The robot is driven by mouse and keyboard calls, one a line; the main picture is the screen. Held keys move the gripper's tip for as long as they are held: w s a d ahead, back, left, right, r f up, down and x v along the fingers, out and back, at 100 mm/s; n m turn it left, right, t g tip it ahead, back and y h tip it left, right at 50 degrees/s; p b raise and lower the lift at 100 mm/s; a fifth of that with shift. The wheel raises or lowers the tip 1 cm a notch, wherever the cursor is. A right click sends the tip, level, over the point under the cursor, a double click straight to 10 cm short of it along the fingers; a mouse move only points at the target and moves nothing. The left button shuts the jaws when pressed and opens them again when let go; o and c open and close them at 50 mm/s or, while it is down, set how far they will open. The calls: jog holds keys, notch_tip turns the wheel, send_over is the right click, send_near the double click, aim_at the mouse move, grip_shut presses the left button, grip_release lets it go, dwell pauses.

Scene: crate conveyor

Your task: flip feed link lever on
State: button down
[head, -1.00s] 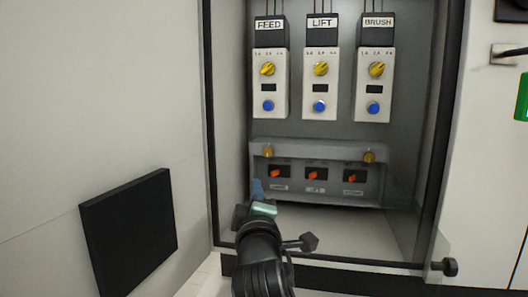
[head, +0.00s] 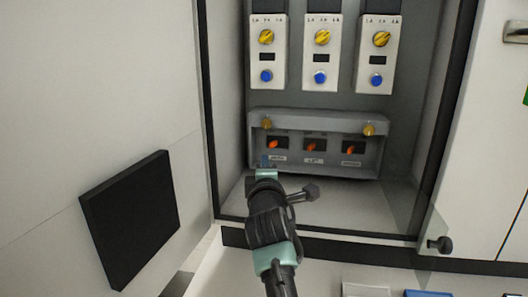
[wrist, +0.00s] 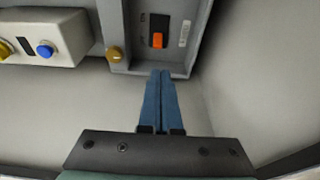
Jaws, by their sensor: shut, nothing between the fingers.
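The lower panel (head: 340,124) carries three orange levers in black slots. The leftmost lever (head: 276,146) sits in the left slot, with a small label below that I cannot read clearly. In the wrist view this lever (wrist: 157,41) shows at the lower end of its slot, as that picture lies. My gripper (head: 265,161) is shut and empty, its blue fingers side by side. The fingertips (wrist: 161,73) are at the panel's lower edge, just below the leftmost lever in the head view. A gap shows between them and the lever; whether they touch the panel edge I cannot tell.
Gold knobs (head: 369,129) stick out at the panel's upper corners; one (wrist: 114,54) is near my fingers. Three control boxes (head: 321,51) with yellow knobs and blue buttons hang above. The cabinet's dark frame (head: 209,130) bounds the left side. The cabinet floor (head: 350,200) is clear.

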aim_at(273, 144)
jog(key=shift+w+a+b, duration=0.15)
jog(key=shift+w+b, duration=1.75)
jog(key=shift+w, duration=2.3)
